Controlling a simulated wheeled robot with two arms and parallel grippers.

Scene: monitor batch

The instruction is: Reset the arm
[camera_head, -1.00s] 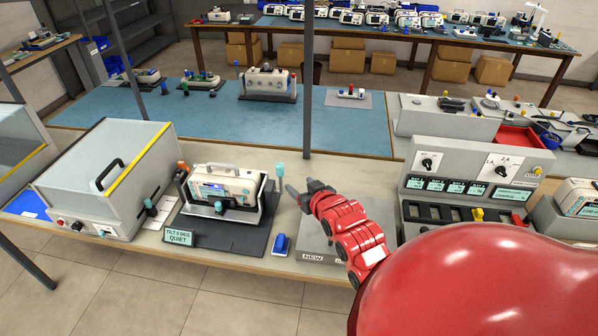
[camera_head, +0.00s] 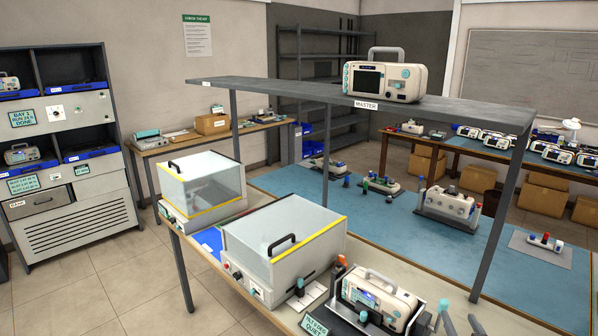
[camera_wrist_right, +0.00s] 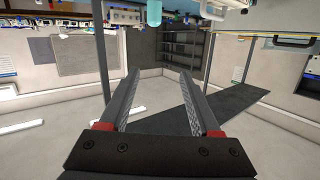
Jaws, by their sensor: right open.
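My right gripper (camera_wrist_right: 160,73) is open and empty in the right wrist view, its two dark ridged fingers apart. In the head view only the tips of my right gripper (camera_head: 462,322) show at the bottom edge, beside a teal-topped post (camera_head: 443,304). The rest of my right arm is out of the head view. My left gripper is in neither view.
A monitor (camera_head: 385,82) labelled MASTER stands on a raised grey shelf (camera_head: 290,91). Below are a clear-lidded box (camera_head: 285,245), another box (camera_head: 200,185) and a monitor in a cradle (camera_head: 378,297). A rack (camera_head: 75,225) stands at left. The blue mat (camera_head: 370,232) has bare areas.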

